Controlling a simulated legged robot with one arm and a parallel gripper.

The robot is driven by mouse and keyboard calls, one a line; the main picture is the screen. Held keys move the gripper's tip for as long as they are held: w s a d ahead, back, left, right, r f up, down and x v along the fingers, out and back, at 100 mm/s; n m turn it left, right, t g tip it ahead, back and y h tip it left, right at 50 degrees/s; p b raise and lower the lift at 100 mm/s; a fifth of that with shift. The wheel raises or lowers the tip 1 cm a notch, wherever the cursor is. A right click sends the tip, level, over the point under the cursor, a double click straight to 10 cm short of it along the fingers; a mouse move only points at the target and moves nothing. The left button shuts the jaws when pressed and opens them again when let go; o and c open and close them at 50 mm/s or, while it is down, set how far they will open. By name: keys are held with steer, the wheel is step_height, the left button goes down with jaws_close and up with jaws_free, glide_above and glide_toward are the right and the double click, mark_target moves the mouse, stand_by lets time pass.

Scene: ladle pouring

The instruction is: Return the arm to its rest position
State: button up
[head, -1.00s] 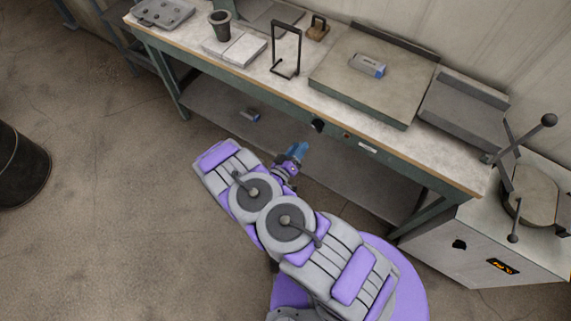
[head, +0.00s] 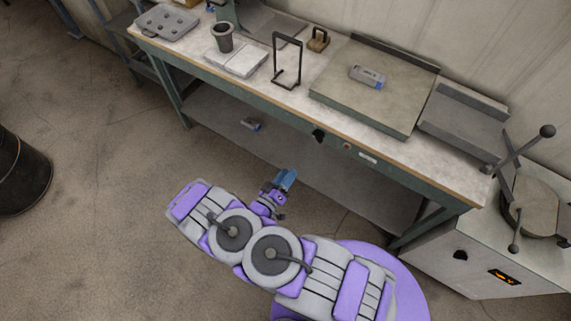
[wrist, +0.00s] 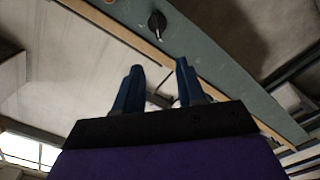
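My gripper (head: 287,180) is in front of the workbench (head: 420,178), below the level of its top and apart from it. In the wrist view my gripper (wrist: 158,88) shows two blue fingers with a clear gap between them, so it is open. Nothing is between the fingers. My arm is folded low over the floor, with its purple and grey links in the lower middle of the head view. No ladle can be made out in these frames.
On the bench are a dark cup (head: 222,38), a black wire stand (head: 287,62), a grey plate (head: 340,98) and a small grey-blue block (head: 367,76). A cabinet with a lever device (head: 530,200) stands at the right. A dark barrel (head: 18,172) stands at the left. The floor between is clear.

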steer(key=w+a+r+m+g+y, duration=0.2)
steer(key=w+a+g+y, duration=0.15)
steer(key=a, duration=0.35)
steer(key=w+a+r+m+g+y, duration=0.2)
steer(key=w+a+r+g+y, duration=0.15)
steer(key=a+y, duration=0.2)
step_height(320, 180, up, 16)
steer(key=s+a+n+g+y, duration=0.2)
steer(key=g+y, duration=0.1)
steer(key=y, duration=0.2)
steer(key=s+d+r+n+g, duration=0.1)
steer(key=s+d+r+g, duration=0.2)
steer(key=s+d+r, duration=0.8)
steer(key=s+d+r+g+h, duration=0.1)
steer(key=s+d+r, duration=0.2)
steer(key=s+d, duration=0.4)
steer(key=s+d+r+m+g+h, duration=0.1)
steer(key=s+d, duration=0.6)
steer(key=s, duration=0.7)
step_height(320, 180, up, 2)
steer(key=shift+s+d+r+g+h, duration=0.1)
steer(key=shift+s+d+g+h, duration=0.3)
steer(key=shift+g+h, duration=0.3)
